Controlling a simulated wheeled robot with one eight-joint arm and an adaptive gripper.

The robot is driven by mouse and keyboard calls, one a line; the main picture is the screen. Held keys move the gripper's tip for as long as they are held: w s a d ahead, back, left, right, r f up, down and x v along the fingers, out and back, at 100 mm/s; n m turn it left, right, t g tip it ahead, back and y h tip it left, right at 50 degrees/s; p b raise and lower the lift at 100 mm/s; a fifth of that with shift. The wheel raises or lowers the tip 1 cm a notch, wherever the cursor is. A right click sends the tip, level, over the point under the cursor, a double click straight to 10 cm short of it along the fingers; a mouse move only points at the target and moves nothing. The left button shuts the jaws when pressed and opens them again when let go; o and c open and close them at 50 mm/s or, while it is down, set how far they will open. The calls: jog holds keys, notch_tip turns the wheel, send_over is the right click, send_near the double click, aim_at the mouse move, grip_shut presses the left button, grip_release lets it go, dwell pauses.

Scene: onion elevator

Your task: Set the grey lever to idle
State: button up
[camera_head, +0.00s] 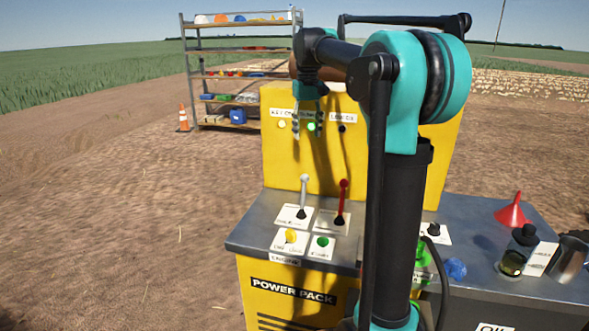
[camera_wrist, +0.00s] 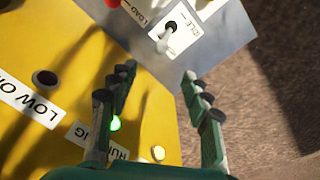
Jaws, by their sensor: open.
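The grey lever (camera_head: 304,192) stands nearly upright on a white plate on the power pack's deck, left of the red lever (camera_head: 342,202). In the wrist view the grey lever (camera_wrist: 164,42) is seen nearly end-on beside an "IDLE" label (camera_wrist: 190,25), past my fingertips. Which end of its travel it is at, I cannot tell. My gripper (camera_head: 308,128) is open and empty, pointing down above and behind the levers, in front of the yellow panel. In the wrist view my gripper's fingers (camera_wrist: 159,74) are spread, apart from the lever.
The yellow panel (camera_head: 350,170) stands close behind the levers, with a lit green lamp (camera_wrist: 115,123). A red funnel (camera_head: 513,211) and dark bottle (camera_head: 518,250) stand at right.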

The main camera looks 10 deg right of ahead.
jog(key=w, duration=0.1)
send_over(303, 194)
jog(key=w, duration=0.2)
jog(key=f, duration=1.6)
jog(key=shift+w+d+f, duration=0.2)
jog(key=shift+d+f, duration=0.1)
jog(key=shift+d, duration=0.1)
grip_shut()
